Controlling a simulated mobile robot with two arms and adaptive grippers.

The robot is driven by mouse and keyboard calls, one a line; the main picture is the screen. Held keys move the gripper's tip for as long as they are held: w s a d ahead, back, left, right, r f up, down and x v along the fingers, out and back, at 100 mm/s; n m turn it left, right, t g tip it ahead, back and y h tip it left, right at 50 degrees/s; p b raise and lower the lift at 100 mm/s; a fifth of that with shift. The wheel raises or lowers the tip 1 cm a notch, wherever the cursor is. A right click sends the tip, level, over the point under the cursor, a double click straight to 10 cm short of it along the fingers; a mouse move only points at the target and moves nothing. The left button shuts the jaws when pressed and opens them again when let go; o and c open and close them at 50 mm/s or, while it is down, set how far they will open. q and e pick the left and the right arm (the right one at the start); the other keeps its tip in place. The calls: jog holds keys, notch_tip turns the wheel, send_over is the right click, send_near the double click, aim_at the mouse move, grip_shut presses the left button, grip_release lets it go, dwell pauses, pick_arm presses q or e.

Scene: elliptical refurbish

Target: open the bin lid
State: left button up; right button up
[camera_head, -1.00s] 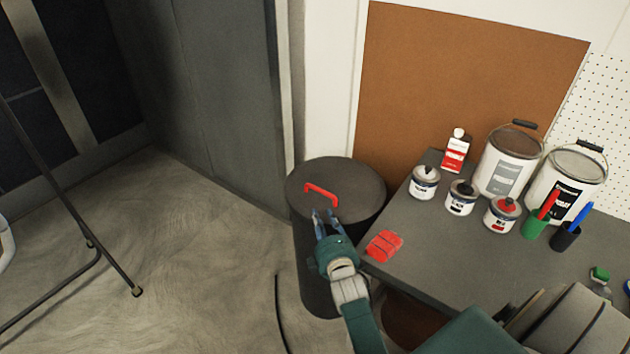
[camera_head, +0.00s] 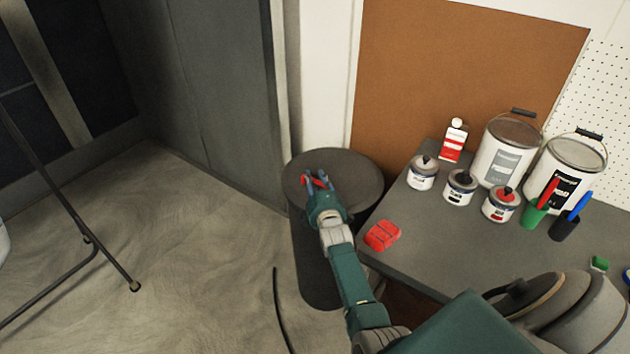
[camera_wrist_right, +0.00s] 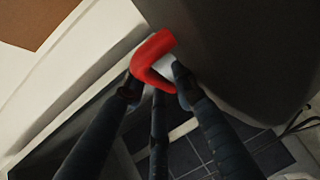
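The bin (camera_head: 318,265) is a dark grey cylinder standing on the floor left of the workbench. Its round flat lid (camera_head: 358,175) lies on top, level and closed, with a red handle (camera_head: 308,180). My right gripper (camera_head: 317,181) is over the lid at the handle and partly hides it. In the right wrist view the red handle (camera_wrist_right: 152,62) lies between the dark fingers of the right gripper (camera_wrist_right: 157,88). The fingers stand apart on either side of it; whether they touch it is unclear. My left gripper is not in view.
The grey workbench (camera_head: 425,235) is close on the right, with a red block (camera_head: 382,235), small paint cans (camera_head: 460,187) and larger buckets (camera_head: 510,150). A grey panel (camera_head: 205,100) stands behind left.

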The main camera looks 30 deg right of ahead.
grip_shut()
